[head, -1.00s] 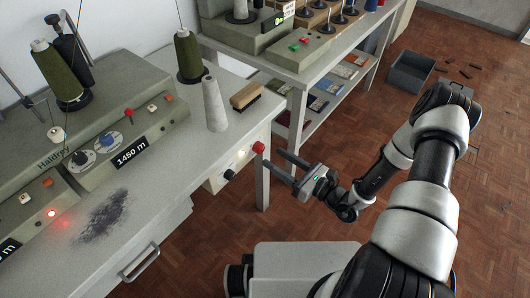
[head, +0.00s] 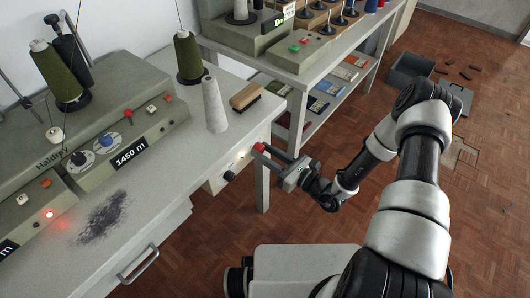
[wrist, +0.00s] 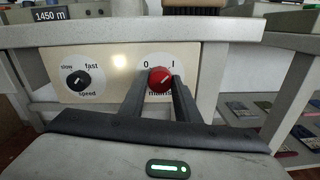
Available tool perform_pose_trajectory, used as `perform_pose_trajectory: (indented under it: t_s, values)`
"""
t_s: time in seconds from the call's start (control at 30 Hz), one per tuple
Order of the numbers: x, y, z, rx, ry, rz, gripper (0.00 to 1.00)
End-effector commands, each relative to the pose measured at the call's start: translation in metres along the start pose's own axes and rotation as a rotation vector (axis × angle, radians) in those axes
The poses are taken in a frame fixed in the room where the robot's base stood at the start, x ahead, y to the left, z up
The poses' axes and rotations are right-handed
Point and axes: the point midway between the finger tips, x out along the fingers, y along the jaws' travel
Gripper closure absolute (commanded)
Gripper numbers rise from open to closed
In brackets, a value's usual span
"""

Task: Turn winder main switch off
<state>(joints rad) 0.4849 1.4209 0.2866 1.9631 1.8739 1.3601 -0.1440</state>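The main switch is a red round knob (wrist: 160,80) on a cream panel (wrist: 101,93) at the table's front, with 0 and I printed above it. A pale mark on it slants to the upper right, towards I. In the head view the knob (head: 259,147) is at the table's right end. My gripper (wrist: 160,86) has one finger on each side of the knob, close to it. The fingers stand apart; whether they touch the knob I cannot tell. The knob hides part of the word below it.
A black speed knob (wrist: 78,80) sits left on the same panel, with a glowing lamp (wrist: 119,61) between. Cones of thread, a brush (head: 246,96) and a winder showing 1450 m stand on the table. A shelf unit (head: 330,75) stands behind.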

Motion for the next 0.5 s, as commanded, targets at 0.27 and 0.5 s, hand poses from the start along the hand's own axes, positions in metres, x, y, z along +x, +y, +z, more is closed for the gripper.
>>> perform_pose_trajectory:
  t_s: [0.27, 0.5]
  values:
    - [-0.0003, -0.0002, -0.0001, -0.038, 0.0, -0.001, 0.93]
    - [-0.0004, -0.0005, -0.0002, -0.175, -0.002, -0.001, 0.93]
